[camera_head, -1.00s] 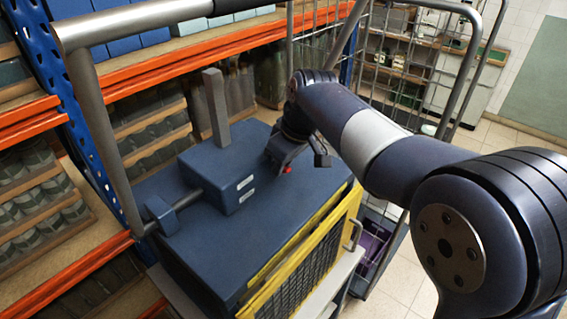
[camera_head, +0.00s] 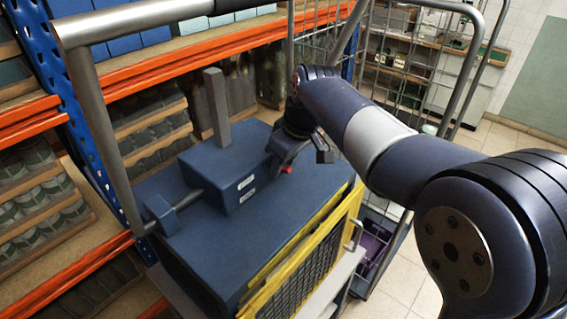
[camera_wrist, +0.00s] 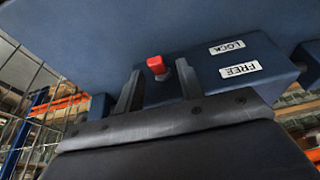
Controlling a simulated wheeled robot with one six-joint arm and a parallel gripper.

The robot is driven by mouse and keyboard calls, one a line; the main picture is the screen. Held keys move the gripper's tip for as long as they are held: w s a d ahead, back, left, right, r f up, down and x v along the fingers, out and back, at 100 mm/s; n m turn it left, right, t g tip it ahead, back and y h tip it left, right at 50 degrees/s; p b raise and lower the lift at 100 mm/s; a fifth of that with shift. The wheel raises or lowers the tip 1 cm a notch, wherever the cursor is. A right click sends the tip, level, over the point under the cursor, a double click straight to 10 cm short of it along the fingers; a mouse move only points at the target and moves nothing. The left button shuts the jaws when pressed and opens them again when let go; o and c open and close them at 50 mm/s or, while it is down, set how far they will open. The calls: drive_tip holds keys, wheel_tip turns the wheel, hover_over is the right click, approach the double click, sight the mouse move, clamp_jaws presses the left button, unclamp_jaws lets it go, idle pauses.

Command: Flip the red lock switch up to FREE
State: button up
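The red lock switch (camera_wrist: 157,66) shows in the wrist view as a small red knob on the blue housing, beside white labels reading LOCK (camera_wrist: 227,47) and FREE (camera_wrist: 240,69). The labels appear upside down there. In the head view a bit of red (camera_head: 287,169) shows just below my gripper (camera_head: 285,152). In the wrist view my gripper (camera_wrist: 159,80) is open, one finger on each side of the switch, with a gap between them. I cannot tell whether a finger touches the knob, or which way it is set.
The blue housing (camera_head: 215,160) with an upright grey lever (camera_head: 217,108) stands on a blue-topped cabinet (camera_head: 250,235) with a yellow-edged front (camera_head: 300,245). Orange-beamed shelving (camera_head: 140,75) is behind and left. A wire cage trolley (camera_head: 400,50) stands behind my arm.

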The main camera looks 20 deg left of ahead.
drive_tip(key=b+v, duration=0.1)
drive_tip(key=v, duration=0.9)
drive_tip(key=shift+f, duration=0.1)
drive_tip(key=p+x, duration=0.1)
drive_tip(key=x, duration=0.9)
drive_tip(key=shift+f, duration=0.35)
drive_tip(key=shift+a, duration=0.1)
